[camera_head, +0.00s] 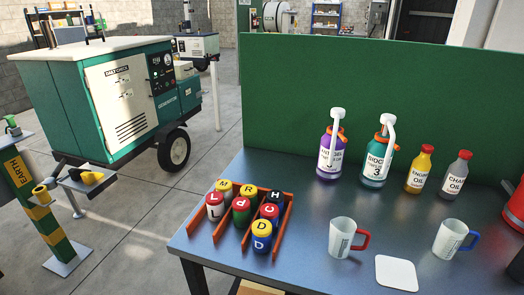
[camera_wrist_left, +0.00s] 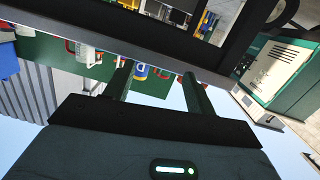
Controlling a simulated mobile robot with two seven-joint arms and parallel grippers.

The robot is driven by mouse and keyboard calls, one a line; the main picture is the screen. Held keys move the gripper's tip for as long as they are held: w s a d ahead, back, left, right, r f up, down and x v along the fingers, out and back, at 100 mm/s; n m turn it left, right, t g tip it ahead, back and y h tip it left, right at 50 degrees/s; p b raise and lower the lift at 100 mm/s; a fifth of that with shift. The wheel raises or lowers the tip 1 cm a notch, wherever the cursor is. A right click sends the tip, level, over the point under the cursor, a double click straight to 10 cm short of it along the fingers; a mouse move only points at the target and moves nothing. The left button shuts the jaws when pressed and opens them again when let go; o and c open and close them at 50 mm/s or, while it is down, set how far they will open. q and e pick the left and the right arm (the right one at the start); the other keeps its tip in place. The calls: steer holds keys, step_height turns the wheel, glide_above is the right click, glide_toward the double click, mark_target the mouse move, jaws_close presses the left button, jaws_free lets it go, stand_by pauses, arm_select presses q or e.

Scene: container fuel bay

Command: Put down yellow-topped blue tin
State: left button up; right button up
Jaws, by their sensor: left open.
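The yellow-topped blue tin (camera_head: 260,240), marked D, stands upright at the front of the orange-railed rack (camera_head: 222,232) on the dark table. In the left wrist view my left gripper (camera_wrist_left: 157,70) is open, its two dark fingers spread. A small blue and yellow tin shape (camera_wrist_left: 140,71) shows beyond and between the fingers, apart from them; I cannot tell which tin it is. My left gripper does not show in the head view. My right gripper is in neither view.
A red-handled mug (camera_head: 342,238), a blue-handled mug (camera_head: 449,239) and a white coaster (camera_head: 396,273) are to the right. Bottles (camera_head: 331,155) stand before the green panel (camera_head: 350,85). Bare table lies behind the mugs.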

arm_select(q)
steer(key=s+a+f+g+y, duration=0.2)
steer(key=s+f, duration=0.4)
steer(key=s, duration=0.3)
steer(key=s+a+f+n+g+y, duration=0.1)
steer(key=s+a+f+g+y, duration=0.1)
steer(key=s+a+f+g, duration=0.2)
steer(key=s+a+f, duration=0.3)
steer(key=s, duration=0.1)
steer(key=shift+s+a+f+g+p, duration=0.2)
steer(key=shift+s+f+g+p, duration=0.1)
steer(key=shift+s+g, duration=0.1)
